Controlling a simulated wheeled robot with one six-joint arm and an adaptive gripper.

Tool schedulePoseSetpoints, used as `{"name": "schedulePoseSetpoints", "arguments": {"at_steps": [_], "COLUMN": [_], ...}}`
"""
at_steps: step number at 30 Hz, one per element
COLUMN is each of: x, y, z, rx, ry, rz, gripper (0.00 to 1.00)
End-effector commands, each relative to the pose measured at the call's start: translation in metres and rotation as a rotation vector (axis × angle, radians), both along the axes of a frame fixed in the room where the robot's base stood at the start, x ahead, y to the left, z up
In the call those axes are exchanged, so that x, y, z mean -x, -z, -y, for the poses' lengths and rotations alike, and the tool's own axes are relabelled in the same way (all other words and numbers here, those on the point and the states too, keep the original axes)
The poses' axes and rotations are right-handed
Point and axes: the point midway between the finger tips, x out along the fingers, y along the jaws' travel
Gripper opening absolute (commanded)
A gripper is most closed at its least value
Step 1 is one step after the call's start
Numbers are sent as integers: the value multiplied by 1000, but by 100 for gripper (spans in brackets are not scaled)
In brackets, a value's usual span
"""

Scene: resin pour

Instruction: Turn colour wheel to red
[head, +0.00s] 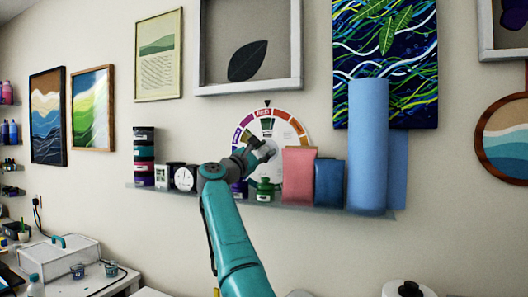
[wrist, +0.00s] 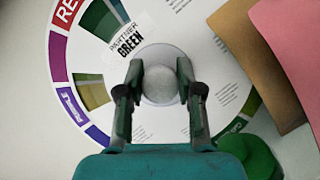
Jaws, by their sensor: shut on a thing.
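The colour wheel (head: 289,137) is a white disc with a coloured rim on the wall above the shelf. A small black pointer (head: 267,103) sits at its top, and the RED segment (head: 264,112) lies just under it. In the wrist view the wheel (wrist: 205,110) fills the middle, with RED at upper left, PURPLE at left and the words PARTNER GREEN above the hub. My gripper (head: 262,151) is at the wheel's centre. In the wrist view my gripper (wrist: 158,88) is shut on the pale round knob (wrist: 160,85), one finger on each side. The gripper hides the wheel's lower part.
The pouches stand close to the wheel's right. Framed pictures hang around.

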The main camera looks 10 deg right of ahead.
Motion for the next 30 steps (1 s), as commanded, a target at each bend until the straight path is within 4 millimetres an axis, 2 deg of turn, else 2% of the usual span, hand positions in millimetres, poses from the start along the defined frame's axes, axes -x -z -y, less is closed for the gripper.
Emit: {"name": "schedulePoseSetpoints", "arguments": {"at_steps": [9, 25, 26, 28, 30], "x": [0, 0, 0, 0, 0], "y": [0, 1, 1, 1, 1], "z": [0, 0, 0, 0, 0], "rx": [-92, -108, -108, -108, -108], "ry": [0, -1, -1, -1, -1], "rz": [65, 76, 76, 76, 76], "gripper": [0, 0, 43, 61, 61]}}
